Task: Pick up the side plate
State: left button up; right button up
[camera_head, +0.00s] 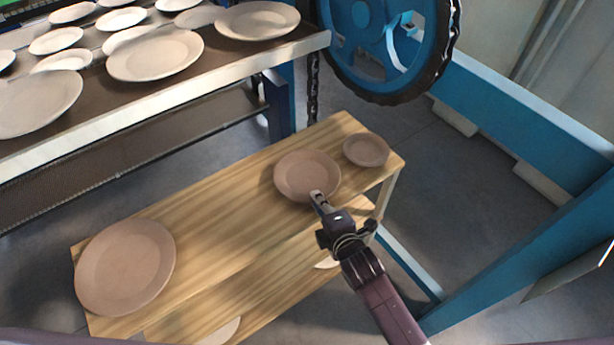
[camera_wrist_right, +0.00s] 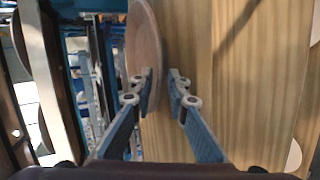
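Three brown plates lie on the wooden table, differing in size. The middle-sized one, which I take for the side plate (camera_head: 306,174), lies toward the right end. My right gripper (camera_head: 318,196) reaches its near rim from the front right. In the right wrist view the plate (camera_wrist_right: 146,45) shows nearly edge-on, beyond and beside the left finger. The fingertips of the gripper (camera_wrist_right: 161,82) are apart with a narrow gap, close to the rim; whether they touch it I cannot tell. My left gripper is out of view.
A small plate (camera_head: 366,150) lies right beside the middle-sized one, and a large plate (camera_head: 126,267) at the table's left end. The wooden table (camera_head: 215,212) is bare between. A rack (camera_head: 105,120) with several pale plates stands behind. Blue frame beams (camera_head: 520,120) stand right.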

grip_shut()
jog(key=shift+r, duration=0.15)
dwell(0.4)
